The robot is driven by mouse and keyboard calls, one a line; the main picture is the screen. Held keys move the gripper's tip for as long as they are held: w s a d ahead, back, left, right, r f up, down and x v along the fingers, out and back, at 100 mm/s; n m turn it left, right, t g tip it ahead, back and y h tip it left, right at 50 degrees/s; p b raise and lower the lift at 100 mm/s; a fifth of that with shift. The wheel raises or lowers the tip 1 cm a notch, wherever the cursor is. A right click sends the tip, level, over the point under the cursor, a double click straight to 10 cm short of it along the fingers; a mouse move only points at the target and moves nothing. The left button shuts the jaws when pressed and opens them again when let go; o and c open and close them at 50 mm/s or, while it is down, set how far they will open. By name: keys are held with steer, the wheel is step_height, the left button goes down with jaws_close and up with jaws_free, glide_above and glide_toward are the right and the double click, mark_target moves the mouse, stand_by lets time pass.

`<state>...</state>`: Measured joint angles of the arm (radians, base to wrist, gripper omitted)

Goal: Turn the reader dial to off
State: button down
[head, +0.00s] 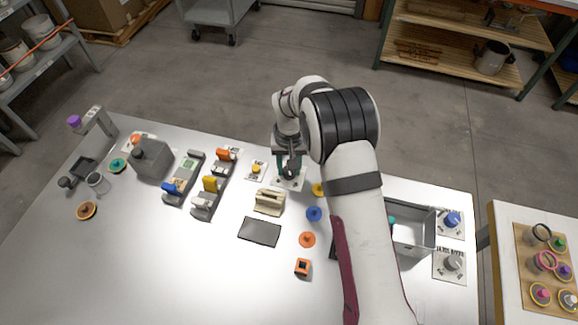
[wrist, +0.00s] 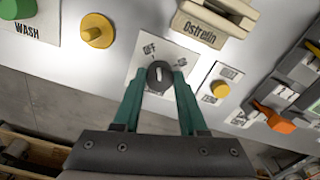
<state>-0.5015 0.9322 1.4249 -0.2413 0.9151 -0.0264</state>
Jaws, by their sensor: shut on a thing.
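The reader dial (wrist: 157,79) is a dark round knob with a white pointer mark, on a white label plate (wrist: 138,72). In the wrist view, the pointer runs nearly straight up the picture. A label that looks like "OFF" is printed above and slightly left of the knob, with another mark at its upper right, too small to read. My gripper (wrist: 159,84) is shut on the dial, its green fingers on either side of the knob. In the head view, my gripper (head: 290,168) is at the table's far side and largely hides the dial.
A beige holder (head: 269,202) stands close by, with a dark pad (head: 259,232) in front. A yellow button (wrist: 222,89) is beside the plate, and a yellow knob (wrist: 97,31) is on its other side. Racks with coloured parts (head: 208,192) stand left. A grey bin (head: 415,235) is right.

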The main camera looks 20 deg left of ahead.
steer(key=shift+n, duration=1.9)
steer(key=shift+c, duration=2.2)
jaws_free()
step_height(320, 180, up, 16)
steer(key=shift+f, duration=0.1)
